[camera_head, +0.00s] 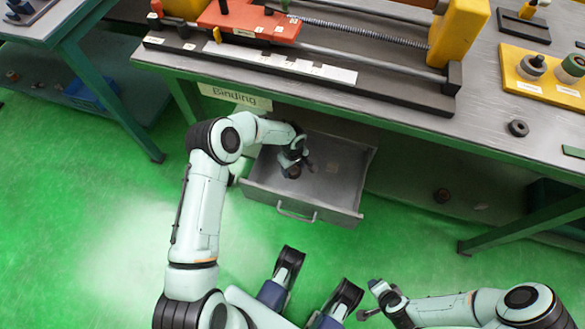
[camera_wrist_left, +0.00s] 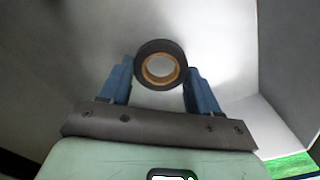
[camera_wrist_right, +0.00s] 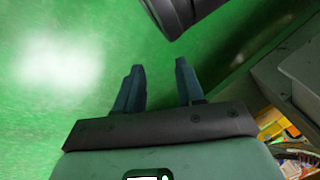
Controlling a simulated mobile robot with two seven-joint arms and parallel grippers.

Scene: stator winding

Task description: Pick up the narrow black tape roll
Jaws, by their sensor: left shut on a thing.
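The black tape roll (camera_wrist_left: 160,46) has a tan inner core. It sits between the two blue fingers of my left gripper (camera_wrist_left: 159,72), which is shut on it. In the head view my left gripper (camera_head: 294,161) reaches down into the open grey drawer (camera_head: 262,196), with the dark roll (camera_head: 293,173) at its tips. I cannot tell whether the roll touches the drawer floor. My right gripper (camera_wrist_right: 158,68) is open and empty, away from the drawer above the green floor. In the head view it is at the lower right (camera_head: 372,296).
The drawer hangs under the workbench (camera_head: 405,118), near a "Binding" label (camera_head: 235,97). Its front handle (camera_head: 296,213) faces me. A faint small patch (camera_head: 333,167) lies inside the drawer. A black ring (camera_head: 518,128) lies on the bench top. The green floor at left is clear.

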